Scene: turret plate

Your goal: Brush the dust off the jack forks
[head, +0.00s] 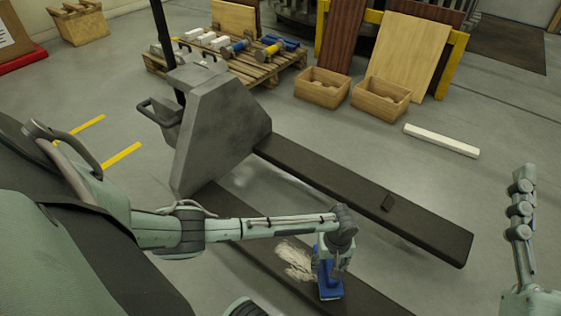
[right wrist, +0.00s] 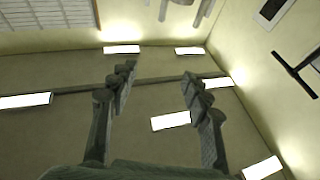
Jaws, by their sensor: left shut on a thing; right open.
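A grey pallet jack (head: 215,125) stands on the floor with two dark forks reaching toward the lower right. The near fork (head: 235,208) has a patch of pale dust (head: 295,260) on top. My left gripper (head: 328,262) is shut on a blue brush (head: 329,284), which is at the near fork just right of the dust. The gripper partly hides the brush. My right gripper (right wrist: 158,80) is open and empty, its fingers pointing up toward the ceiling; it also shows at the head view's right edge (head: 522,195).
A wooden pallet (head: 255,68) with tools and white blocks stands behind the jack. Two wooden boxes (head: 322,88) (head: 381,99) and leaning boards (head: 408,52) are at the back. A white bar (head: 441,140) lies on the floor.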

